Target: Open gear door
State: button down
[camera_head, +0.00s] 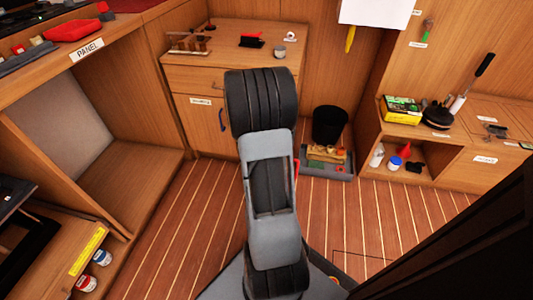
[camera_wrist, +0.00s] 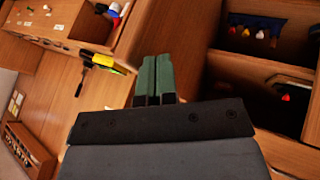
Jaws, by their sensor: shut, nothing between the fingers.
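My arm covers the right part of that cabinet. My gripper (camera_wrist: 153,76) shows only in the wrist view, with its two green fingers together and empty. In that view, I cannot make out the blue-handled door, and the fingers appear apart from any handle.
A black bin (camera_head: 329,124) and a grey tray (camera_head: 326,168) of items stand on the floor right of my arm. A low cabinet (camera_head: 460,160) is at the right. The left bench (camera_head: 130,185) has an open compartment.

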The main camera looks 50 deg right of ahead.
dwell(0.4)
jog(key=w+p+v, duration=0.1)
jog(key=v, duration=0.5)
jog(key=w+a+f+p+v, duration=0.1)
jog(key=v, duration=0.5)
jog(key=shift+a+f+p, duration=0.2)
jog(key=shift+p, duration=0.1)
jog(key=shift+w+r, duration=0.1)
jog(key=shift+w, duration=0.05)
jog(key=s+a+r+n+t+y+p, duration=0.1)
jog(key=a+r+n+p, duration=0.3)
jog(key=a+r+p, duration=0.4)
jog(key=s+a+r+n+t+y+p, duration=0.2)
jog(key=a+r+n+p, duration=0.3)
jog(key=r+p, duration=0.9)
jog(key=s+a+r+n+t+y+p, duration=0.1)
jog(key=a+r+n+t+y+p, duration=0.2)
jog(key=a+r+p, duration=0.8)
notch_tip(320, 180, up, 9)
jog(key=shift+s+a+f+n+y, duration=0.1)
jog(key=shift+s+a+n+y, duration=0.25)
jog(key=shift+a+n+y, duration=0.3)
